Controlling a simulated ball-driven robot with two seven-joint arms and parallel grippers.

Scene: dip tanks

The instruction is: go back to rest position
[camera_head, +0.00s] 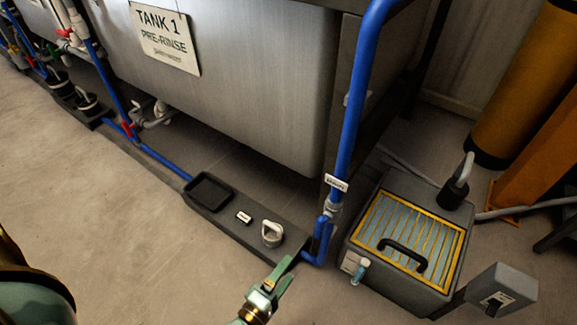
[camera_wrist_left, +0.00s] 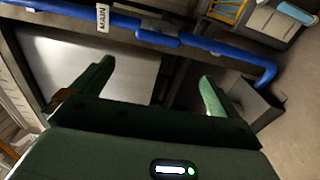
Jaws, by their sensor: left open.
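My left gripper (camera_head: 283,275) is green and shows at the bottom middle of the head view. It is near the right end of a dark floor rail, and I cannot tell the exact gap. In the left wrist view its two fingers (camera_wrist_left: 157,72) are spread apart with nothing held between them. My right gripper is in neither view.
The steel tank (camera_head: 230,80) labelled TANK 1 stands above the dark rail (camera_head: 228,226), which carries a black tray (camera_head: 208,207) and a pale ringed fitting (camera_head: 272,234). A blue pipe (camera_head: 350,130) rises nearby. A grey box (camera_head: 400,287) stands right. Bare floor (camera_head: 130,240) lies left.

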